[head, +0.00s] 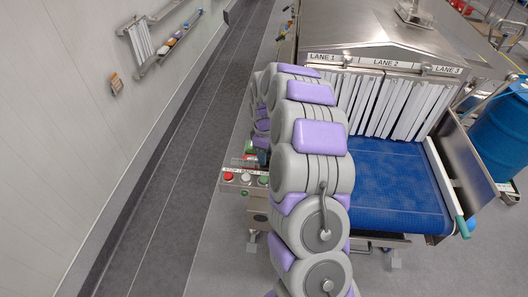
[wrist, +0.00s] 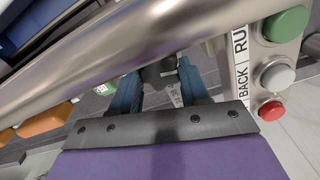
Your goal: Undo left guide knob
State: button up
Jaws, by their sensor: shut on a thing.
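In the wrist view, my gripper (wrist: 160,82) has its two blue-grey fingers on either side of a small black knob (wrist: 158,71). It is shut on this knob, which is the likely left guide knob. A thick metal rail (wrist: 125,45) crosses in front and hides part of the fingers and of what the knob sits on. I cannot tell how far the knob is turned. In the head view my own arm hides the gripper and the knob, beside the left side of the conveyor.
A button box (head: 245,179) with red, white and green buttons stands left of my arm; its buttons are close right of the gripper in the wrist view. The blue belt (head: 395,185) leads to strip curtains (head: 385,103) under lane signs. The floor walkway (head: 185,150) at left is clear.

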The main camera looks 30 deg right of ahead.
jog(key=shift+n, duration=0.5)
jog(key=o, duration=1)
jog(key=shift+d, duration=0.15)
jog(key=shift+o, duration=0.2)
notch_tip(320, 180, up, 17)
jog(key=shift+r, duration=0.15)
